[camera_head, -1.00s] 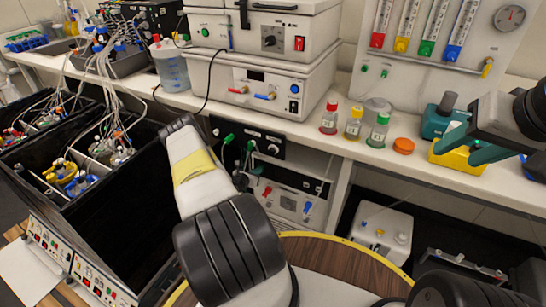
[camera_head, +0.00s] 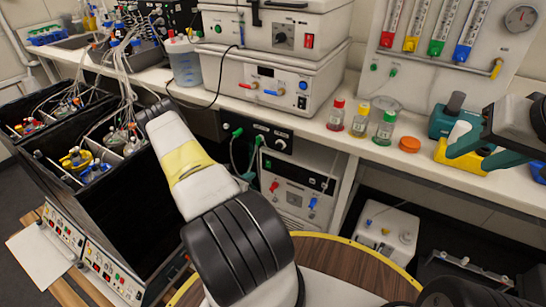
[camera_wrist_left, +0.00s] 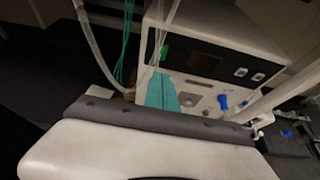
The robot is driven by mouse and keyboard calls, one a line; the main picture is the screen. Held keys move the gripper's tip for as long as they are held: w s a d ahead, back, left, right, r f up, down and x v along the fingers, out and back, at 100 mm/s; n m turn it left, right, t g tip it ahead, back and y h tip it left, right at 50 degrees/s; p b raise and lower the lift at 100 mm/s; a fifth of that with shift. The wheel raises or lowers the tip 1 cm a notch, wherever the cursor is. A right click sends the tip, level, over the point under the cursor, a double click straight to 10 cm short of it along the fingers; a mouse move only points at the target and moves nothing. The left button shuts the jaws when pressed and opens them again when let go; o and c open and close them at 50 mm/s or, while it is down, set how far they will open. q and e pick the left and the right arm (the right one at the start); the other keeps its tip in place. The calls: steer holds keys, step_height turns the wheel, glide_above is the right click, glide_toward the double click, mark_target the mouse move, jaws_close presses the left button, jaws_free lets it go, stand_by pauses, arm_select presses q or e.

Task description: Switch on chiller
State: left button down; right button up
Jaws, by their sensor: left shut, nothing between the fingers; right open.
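A white floor unit (camera_head: 297,197) under the bench has a dark strip, a red fitting and a blue fitting on its front; it looks like the chiller, though no label is readable. The left wrist view shows a white unit front (camera_wrist_left: 215,92) with a dark display, a green square part, two pale switches and blue fittings. My left gripper's teal fingers (camera_wrist_left: 161,92) are shut and empty before the left part of this front; contact cannot be told. In the head view they are hidden behind my left arm. My right gripper (camera_head: 482,152) is open at the right, above the bench.
A black control box (camera_head: 258,136) with green plugs hangs above the floor unit. A white device (camera_head: 262,82) with a blue button stands on the bench. Black shaker boxes (camera_head: 130,215) stand at left, a white canister (camera_head: 387,232) at right. Hoses run beside the unit.

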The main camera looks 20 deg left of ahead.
arm_select(q)
steer(key=shift+s+r, duration=0.2)
steer(key=shift+s, duration=0.3)
steer(key=shift+s+a+f, duration=0.1)
steer(key=shift+s+f, duration=0.1)
steer(key=shift+f, duration=0.55)
glide_toward(268, 164)
steer(key=w+f, duration=0.4)
steer(key=shift+x, duration=0.9)
